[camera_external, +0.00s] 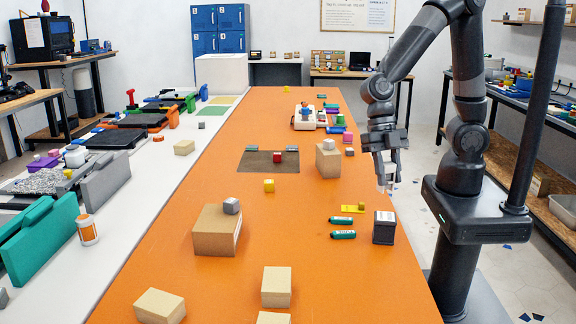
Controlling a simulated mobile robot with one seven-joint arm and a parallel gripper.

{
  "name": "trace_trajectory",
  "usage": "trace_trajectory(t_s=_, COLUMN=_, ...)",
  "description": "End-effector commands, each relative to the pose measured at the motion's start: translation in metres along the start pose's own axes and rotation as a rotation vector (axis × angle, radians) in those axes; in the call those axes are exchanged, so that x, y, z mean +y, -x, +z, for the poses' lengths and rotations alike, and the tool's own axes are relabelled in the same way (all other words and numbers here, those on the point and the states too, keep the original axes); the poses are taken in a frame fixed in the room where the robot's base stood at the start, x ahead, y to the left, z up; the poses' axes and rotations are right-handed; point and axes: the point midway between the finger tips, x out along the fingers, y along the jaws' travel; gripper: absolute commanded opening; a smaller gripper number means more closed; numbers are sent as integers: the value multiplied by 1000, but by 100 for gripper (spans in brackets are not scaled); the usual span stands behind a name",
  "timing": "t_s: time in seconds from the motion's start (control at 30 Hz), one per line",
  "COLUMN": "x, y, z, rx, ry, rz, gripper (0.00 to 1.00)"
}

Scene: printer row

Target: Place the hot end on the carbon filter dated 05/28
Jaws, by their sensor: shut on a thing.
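My gripper (385,184) hangs fingers-down over the right edge of the orange table. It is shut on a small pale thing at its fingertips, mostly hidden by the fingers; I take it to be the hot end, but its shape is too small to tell. A dark block with a pale label on top (384,228) stands on the table's right edge, below and nearer the camera than the gripper, apart from it. It may be a carbon filter; no date can be read, and I cannot tell which thing bears 05/28.
Two green cylinders (342,235) and a yellow piece (353,208) lie left of the dark block. A cardboard box (328,160) with a small block on top stands left of my gripper. A larger box (216,232) carries a grey cube (231,206). The table's middle is mostly clear.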

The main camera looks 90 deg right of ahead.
Motion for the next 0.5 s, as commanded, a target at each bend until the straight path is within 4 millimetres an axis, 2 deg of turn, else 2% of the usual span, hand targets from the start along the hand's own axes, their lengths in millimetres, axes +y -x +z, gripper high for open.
trace_trajectory(t_s=0.1, x=4, y=-17, z=-12, rx=1, ry=3, rz=-3, gripper=9)
trace_trajectory(t_s=0.23, x=7, y=-25, z=-18, rx=1, ry=0, rz=1, gripper=9)
trace_trajectory(t_s=0.5, x=7, y=-54, z=-7, rx=1, ry=-1, rz=-2, gripper=9)
